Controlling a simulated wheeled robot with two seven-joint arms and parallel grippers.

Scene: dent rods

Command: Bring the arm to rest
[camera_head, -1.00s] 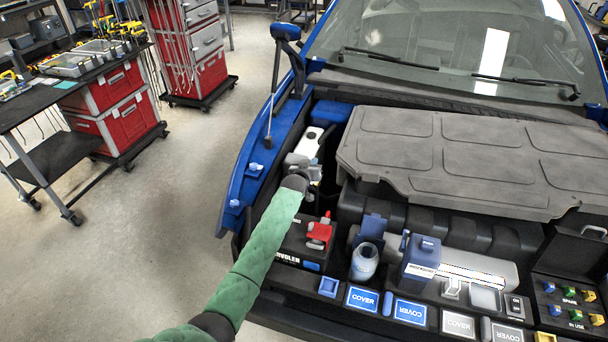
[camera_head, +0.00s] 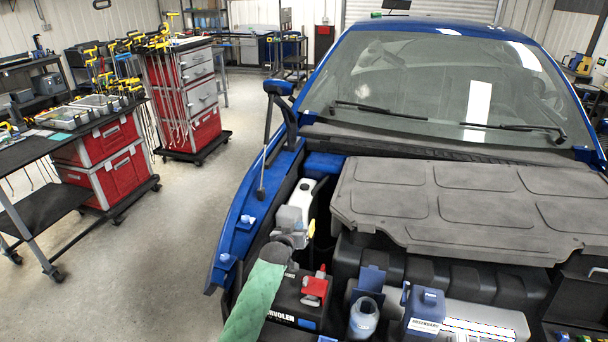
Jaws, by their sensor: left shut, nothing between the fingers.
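My left arm, in a green sleeve, comes in at the bottom of the head view, left of centre. My left gripper (camera_head: 291,222) is at its far end, grey and small, over the left side of the open engine bay. It is shut and holds nothing. It is just behind the black battery (camera_head: 291,308) with the red terminal cover (camera_head: 315,287), and in front of a white reservoir (camera_head: 304,192). Whether it touches anything there I cannot tell. My right gripper is not in view.
A black workbench (camera_head: 75,140), red drawers (camera_head: 112,172) and a tool cart (camera_head: 185,95) with hanging rods stand left. Floor between is clear.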

